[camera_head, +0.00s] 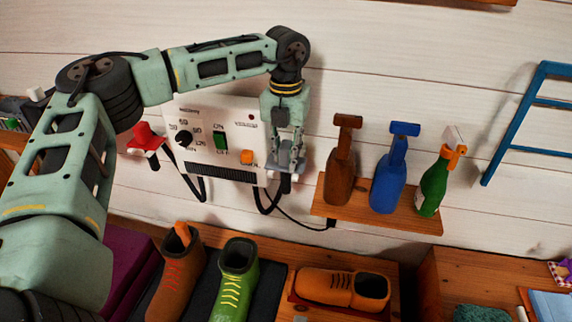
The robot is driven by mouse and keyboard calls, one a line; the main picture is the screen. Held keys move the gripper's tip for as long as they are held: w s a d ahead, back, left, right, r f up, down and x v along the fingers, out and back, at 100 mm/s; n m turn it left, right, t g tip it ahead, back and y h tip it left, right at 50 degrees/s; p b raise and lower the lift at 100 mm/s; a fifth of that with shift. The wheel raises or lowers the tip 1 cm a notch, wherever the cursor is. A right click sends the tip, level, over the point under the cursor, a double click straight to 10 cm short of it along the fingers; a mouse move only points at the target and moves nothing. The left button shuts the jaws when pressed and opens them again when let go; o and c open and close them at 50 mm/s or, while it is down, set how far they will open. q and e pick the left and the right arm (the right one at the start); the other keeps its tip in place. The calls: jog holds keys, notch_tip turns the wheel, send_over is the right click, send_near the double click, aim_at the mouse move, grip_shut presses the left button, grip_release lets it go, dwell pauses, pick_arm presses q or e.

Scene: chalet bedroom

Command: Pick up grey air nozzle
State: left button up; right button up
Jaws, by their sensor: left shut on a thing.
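My left arm reaches in from the left, and its gripper (291,143) points down in front of the white wall panel. It is shut on the grey air nozzle (288,160), whose upper part is partly hidden by the fingers. The nozzle is at the right side of the white control box (237,133). I cannot tell whether it still touches its holder there. A black hose (263,200) hangs below. My right gripper is out of view.
A red nozzle (146,138) hangs left of the box. Brown (341,167), blue (389,178) and green (434,186) spray bottles stand on a wooden shelf (405,217) to the right. Several shoes sit below, including a green one (237,267). A blue rack (515,122) is on the right wall.

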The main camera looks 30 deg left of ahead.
pick_arm(q)
grip_shut()
